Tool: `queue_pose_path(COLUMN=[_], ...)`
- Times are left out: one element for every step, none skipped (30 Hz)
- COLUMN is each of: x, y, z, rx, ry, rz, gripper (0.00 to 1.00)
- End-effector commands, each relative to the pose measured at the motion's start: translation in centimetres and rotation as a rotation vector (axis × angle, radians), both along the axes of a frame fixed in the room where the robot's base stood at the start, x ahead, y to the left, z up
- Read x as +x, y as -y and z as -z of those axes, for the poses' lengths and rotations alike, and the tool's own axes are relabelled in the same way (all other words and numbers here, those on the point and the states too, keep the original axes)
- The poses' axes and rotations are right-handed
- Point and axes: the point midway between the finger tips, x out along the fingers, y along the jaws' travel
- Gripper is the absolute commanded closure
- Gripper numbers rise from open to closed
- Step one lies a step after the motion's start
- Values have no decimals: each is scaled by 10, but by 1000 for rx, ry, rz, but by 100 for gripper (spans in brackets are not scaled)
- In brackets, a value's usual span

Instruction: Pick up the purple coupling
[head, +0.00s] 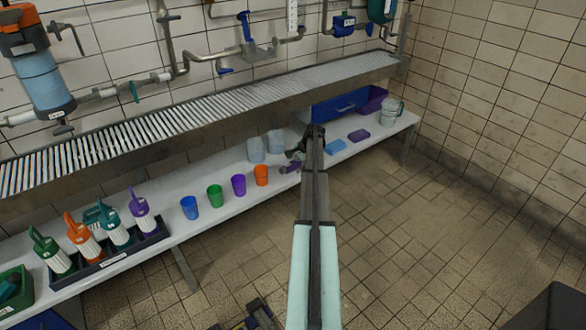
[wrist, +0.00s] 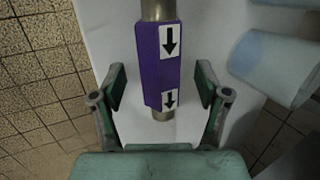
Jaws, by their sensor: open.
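The purple coupling (wrist: 156,68) lies on the white bench in the wrist view. It is a purple block with two black-arrow labels and a grey metal pipe end at each side. My gripper (wrist: 160,92) is open, with one green-padded finger on each side of the coupling's near part and a gap on both sides. In the head view my gripper (head: 297,153) is over the bench, and the coupling (head: 290,168) shows as a small purple and grey piece beside it, partly hidden.
Blue, green, purple and orange cups (head: 238,185) stand in a row to the left. Pale blue cups (head: 257,149) stand close behind. Blue and purple flat blocks (head: 359,134) lie to the right. A slatted metal shelf (head: 200,108) runs above the bench.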

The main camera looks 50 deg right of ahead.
Motion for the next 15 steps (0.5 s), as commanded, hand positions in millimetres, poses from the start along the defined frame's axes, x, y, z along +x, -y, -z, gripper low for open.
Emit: queue_pose_path(x=[2, 3, 4, 4, 4, 4, 4, 4, 3, 3, 3, 3, 3, 3, 3], y=[0, 0, 0, 0, 0, 0, 0, 0, 0, 0, 0, 0, 0, 0, 0], z=[5, 6, 7, 7, 7, 6, 6, 6, 6, 6, 6, 6, 6, 6, 6], rx=[0, 0, -1, -1, -1, -1, -1, -1, -1, -1, -1, -1, -1, -1, -1], ry=[0, 1, 1, 1, 1, 1, 1, 1, 1, 1, 1, 1, 1, 1, 1], rz=[0, 0, 1, 1, 1, 1, 1, 1, 1, 1, 1, 1, 1, 1, 1], gripper=[25, 25, 25, 25, 25, 25, 25, 25, 29, 40, 50, 64, 75, 86, 100])
